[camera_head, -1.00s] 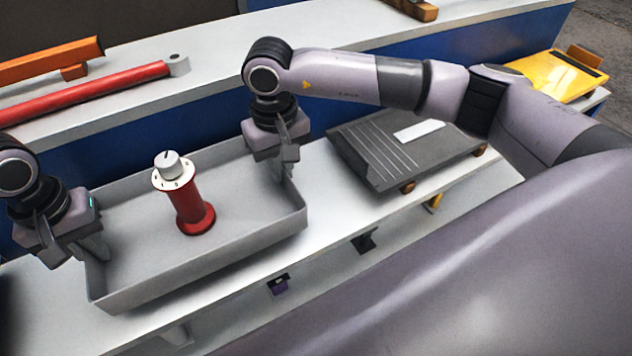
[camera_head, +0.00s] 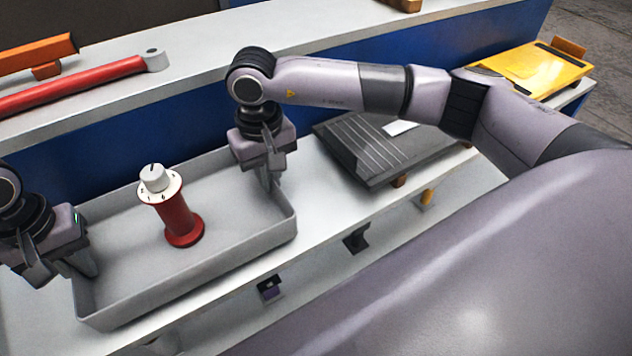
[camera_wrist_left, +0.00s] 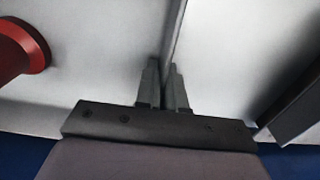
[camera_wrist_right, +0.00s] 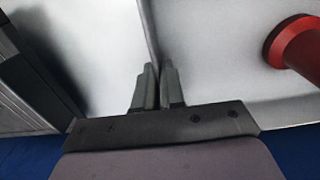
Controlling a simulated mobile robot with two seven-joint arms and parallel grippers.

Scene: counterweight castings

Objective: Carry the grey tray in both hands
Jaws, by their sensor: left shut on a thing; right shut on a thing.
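The grey tray (camera_head: 215,268) is a shallow open box at the left of the head view, over the white work surface. Whether its base touches that surface I cannot tell. A red casting (camera_head: 180,222) with a white marked knob (camera_head: 155,178) stands upright in it. My left gripper (camera_head: 88,265) is shut on the tray's left end wall, which also shows between its fingers in the left wrist view (camera_wrist_left: 165,80). My right gripper (camera_head: 272,180) is shut on the right end wall, also seen in the right wrist view (camera_wrist_right: 158,82). The fingertips are partly hidden by the grippers.
A dark ribbed plate (camera_head: 365,150) lies close to the tray's right. A yellow plate (camera_head: 530,70) is at the far right. A raised shelf behind holds a red bar (camera_head: 80,85) and an orange bar (camera_head: 35,55). Hooks (camera_head: 357,240) hang below the front edge.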

